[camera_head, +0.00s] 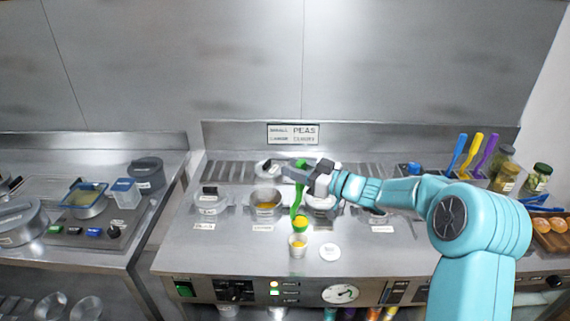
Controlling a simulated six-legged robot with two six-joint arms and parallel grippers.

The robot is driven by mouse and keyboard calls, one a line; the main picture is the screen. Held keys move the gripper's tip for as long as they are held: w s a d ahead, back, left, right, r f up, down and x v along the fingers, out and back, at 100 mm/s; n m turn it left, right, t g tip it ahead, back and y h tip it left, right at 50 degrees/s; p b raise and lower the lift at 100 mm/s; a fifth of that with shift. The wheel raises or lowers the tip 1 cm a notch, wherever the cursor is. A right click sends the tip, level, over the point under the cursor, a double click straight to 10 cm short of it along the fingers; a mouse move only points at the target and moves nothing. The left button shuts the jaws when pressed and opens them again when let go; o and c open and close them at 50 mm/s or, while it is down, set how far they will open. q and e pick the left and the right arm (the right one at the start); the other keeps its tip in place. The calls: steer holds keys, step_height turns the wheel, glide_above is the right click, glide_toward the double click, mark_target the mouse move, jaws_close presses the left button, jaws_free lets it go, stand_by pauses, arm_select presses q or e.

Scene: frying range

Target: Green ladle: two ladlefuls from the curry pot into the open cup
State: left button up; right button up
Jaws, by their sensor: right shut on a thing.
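My right gripper (303,173) is shut on the upper part of the green ladle (297,203), above the range. The ladle hangs nearly upright, with yellow-orange curry in its bowl. The bowl is just above the open cup (298,250), or at its rim; I cannot tell if they touch. The small white cup has yellow-orange contents near its top. An open pot of orange-yellow food (266,205), apparently the curry pot, stands left of the ladle. My left gripper is not in view.
A white round lid (330,252) lies right of the cup. A lidded pot (211,202) stands at left, and another pot (321,204) is partly hidden by my right arm. Coloured ladles (472,152) and jars (507,178) stand at the right.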

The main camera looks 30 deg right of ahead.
steer(key=shift+d, duration=0.45)
steer(key=shift+d+f, duration=0.2)
steer(key=shift+f, duration=0.3)
steer(key=shift+d+f, duration=0.15)
steer(key=shift+f, duration=0.35)
steer(key=s+a+f+n+g+h+b, duration=0.1)
steer(key=a+f+n+h+b, duration=0.2)
steer(key=a+b, duration=0.35)
steer(key=a+f+n+g+b, duration=0.1)
steer(key=a+f+n+b, duration=0.1)
steer(key=a+n+b, duration=0.35)
steer(key=a+f+n+h+b, duration=0.3)
steer(key=a+f+b, duration=0.3)
steer(key=f+b, duration=0.5)
steer(key=n+b, duration=0.1)
steer(key=b, duration=0.7)
steer(key=shift+s+a+f+h, duration=0.15)
steer(key=shift+s+a+h, duration=0.2)
steer(key=shift+a+h, duration=0.05)
